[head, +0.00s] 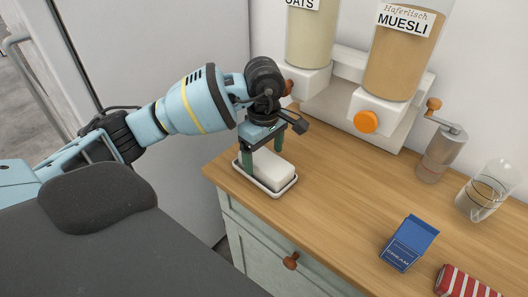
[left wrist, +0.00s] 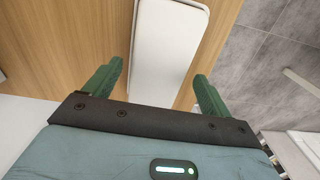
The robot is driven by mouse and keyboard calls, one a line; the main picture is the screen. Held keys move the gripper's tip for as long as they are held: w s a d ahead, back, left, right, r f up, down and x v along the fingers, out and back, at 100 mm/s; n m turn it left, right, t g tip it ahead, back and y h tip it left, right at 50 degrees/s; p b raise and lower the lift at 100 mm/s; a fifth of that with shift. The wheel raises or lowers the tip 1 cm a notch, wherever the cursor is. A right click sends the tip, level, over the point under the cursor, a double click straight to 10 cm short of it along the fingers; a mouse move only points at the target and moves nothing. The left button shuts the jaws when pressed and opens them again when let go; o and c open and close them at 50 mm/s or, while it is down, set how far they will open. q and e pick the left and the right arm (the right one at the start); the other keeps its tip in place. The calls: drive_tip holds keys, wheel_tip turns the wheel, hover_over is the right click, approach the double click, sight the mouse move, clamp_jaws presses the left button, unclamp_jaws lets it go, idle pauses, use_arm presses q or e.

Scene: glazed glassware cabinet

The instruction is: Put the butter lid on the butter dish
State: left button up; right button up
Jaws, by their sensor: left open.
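The butter dish (head: 278,193) is a shallow pale tray with a raised rim near the front left corner of the wooden counter. The butter lid (head: 272,169), a white block shape with rounded edges, sits on the dish and looks level within the rim. In the left wrist view the lid (left wrist: 168,50) shows as a long smooth white surface. My left gripper (head: 262,157) is open above the dish, its green fingers (left wrist: 158,72) apart on either side of the lid. Whether a finger touches the lid is unclear. Any butter inside is hidden. My right gripper is out of view.
Oats and muesli dispensers (head: 385,75) stand at the back. The counter's middle (head: 340,190) is clear.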

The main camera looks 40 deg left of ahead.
sight(264, 159)
use_arm(q)
drive_tip(key=shift+r, duration=0.15)
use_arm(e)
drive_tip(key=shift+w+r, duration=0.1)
use_arm(q)
drive_tip(key=shift+r, duration=0.3)
wheel_tip(264, 159, up, 12)
drive_tip(key=p, duration=0.1)
drive_tip(key=shift+r, duration=0.15)
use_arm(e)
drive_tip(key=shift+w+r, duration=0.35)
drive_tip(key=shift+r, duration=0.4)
